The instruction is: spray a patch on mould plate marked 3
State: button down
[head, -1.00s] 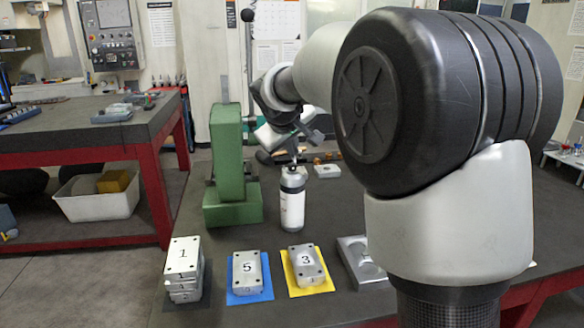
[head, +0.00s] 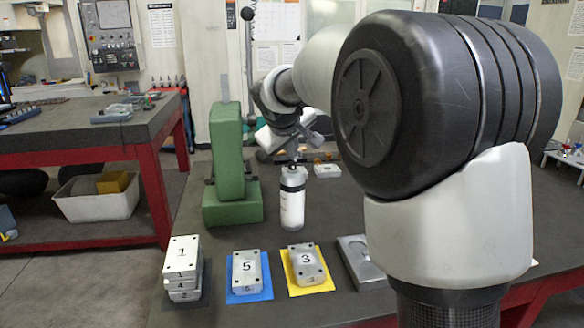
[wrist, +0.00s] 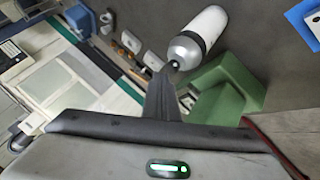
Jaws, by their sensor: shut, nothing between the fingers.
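The mould plate marked 3 (head: 306,258) lies on a yellow mat (head: 318,289) near the front of the dark table. A white and grey spray bottle (head: 292,208) with a dark band stands upright behind it, beside a green metal block. My gripper (head: 293,157) is shut and empty, just above the bottle's top. In the wrist view, my dark fingers (wrist: 165,78) point at the bottle's nozzle end, and the white bottle (wrist: 206,27) extends away from them. I cannot tell whether the fingers touch the nozzle.
A stack of plates marked 1 (head: 182,254) and a plate marked 5 (head: 247,266) on a blue mat (head: 250,297) stand to the left. A grey metal plate (head: 358,262) lies right of plate 3. The green block (head: 228,170) stands close left of the bottle.

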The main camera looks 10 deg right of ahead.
jog(key=shift+f+b, duration=0.4)
dwell(0.5)
jog(key=shift+r+p, duration=0.7)
jog(key=shift+r, duration=0.15)
notch_tip(320, 180, up, 6)
jog(key=p, duration=0.4)
jog(key=shift+p, duration=0.35)
dwell(2.1)
